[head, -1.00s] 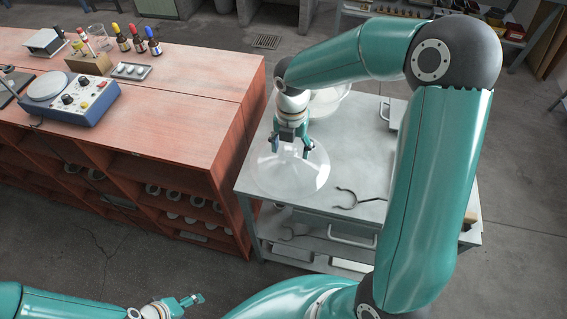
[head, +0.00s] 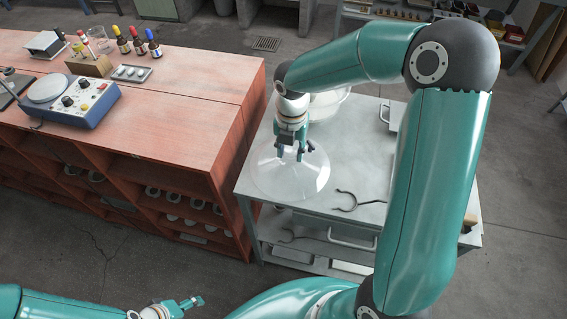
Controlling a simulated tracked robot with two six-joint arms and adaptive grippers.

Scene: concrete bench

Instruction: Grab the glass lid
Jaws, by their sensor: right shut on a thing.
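The clear glass lid (head: 288,182) is at the left side of the grey metal bench top (head: 345,172), its round rim near the bench's left edge. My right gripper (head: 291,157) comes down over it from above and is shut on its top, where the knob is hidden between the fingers. I cannot tell whether the rim touches the bench. My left gripper (head: 193,302) is low at the bottom of the view, away from the lid; how far its jaws are apart is unclear.
A clear glass bowl (head: 328,104) stands behind the lid. A dark, curved tool (head: 347,203) lies on the bench to its right. The red cabinet (head: 150,130) on the left carries a blue instrument (head: 82,100), small dropper bottles (head: 138,42) and a tray (head: 131,73).

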